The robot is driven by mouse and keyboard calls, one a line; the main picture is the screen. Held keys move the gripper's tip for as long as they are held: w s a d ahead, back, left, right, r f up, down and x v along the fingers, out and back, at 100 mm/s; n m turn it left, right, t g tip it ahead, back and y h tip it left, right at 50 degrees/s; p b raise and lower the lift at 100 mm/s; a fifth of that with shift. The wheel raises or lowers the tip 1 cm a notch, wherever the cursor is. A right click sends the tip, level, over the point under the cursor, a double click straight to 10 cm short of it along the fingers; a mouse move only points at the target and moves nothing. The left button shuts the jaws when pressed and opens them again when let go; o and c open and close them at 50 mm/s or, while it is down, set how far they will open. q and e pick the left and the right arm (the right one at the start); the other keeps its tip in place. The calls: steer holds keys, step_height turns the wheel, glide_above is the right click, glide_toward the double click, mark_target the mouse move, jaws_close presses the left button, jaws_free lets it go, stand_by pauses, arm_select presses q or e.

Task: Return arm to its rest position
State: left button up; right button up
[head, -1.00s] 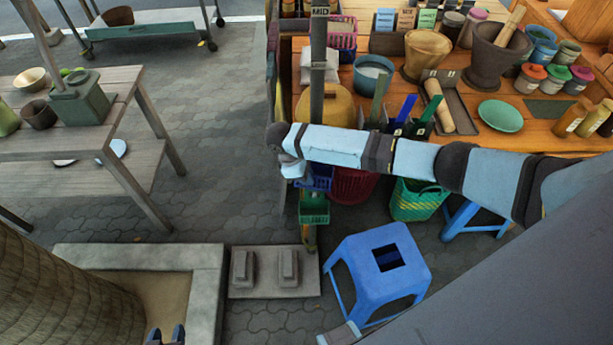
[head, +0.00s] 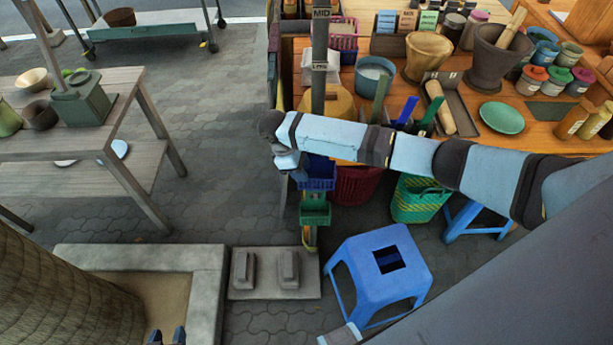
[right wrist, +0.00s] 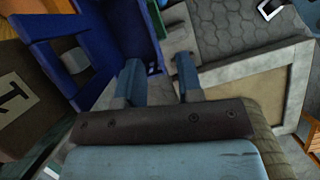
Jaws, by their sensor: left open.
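My right arm (head: 330,138) reaches in from the right across the front of the workbench, and its wrist bends down at the left end.
The workbench (head: 590,145) holds mortars, jars and a green plate (head: 501,118). A green basket (head: 314,214) hangs under the blue one. A blue stool (head: 350,250) and a slab (head: 265,290) stand below. Open pavement (head: 220,140) lies left of the wrist.

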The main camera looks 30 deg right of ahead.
steer(key=v, duration=1)
steer(key=s+a+f+m+t+y+p, duration=0.3)
steer(key=s+a+f+t+y, duration=0.35)
steer(key=s+a+f, duration=0.55)
steer(key=s+d+r+m+t+p, duration=0.1)
steer(key=s+d+r+m+t, duration=0.1)
steer(key=s+d, duration=0.3)
steer(key=s+d+r+m+t+p, duration=0.1)
steer(key=s+d+r+m+t, duration=0.1)
steer(key=s+d+t, duration=0.3)
steer(key=s, duration=0.4)
steer(key=shift+s+d, duration=0.3)
steer(key=shift+s, duration=0.05)
stand_by(0.6)
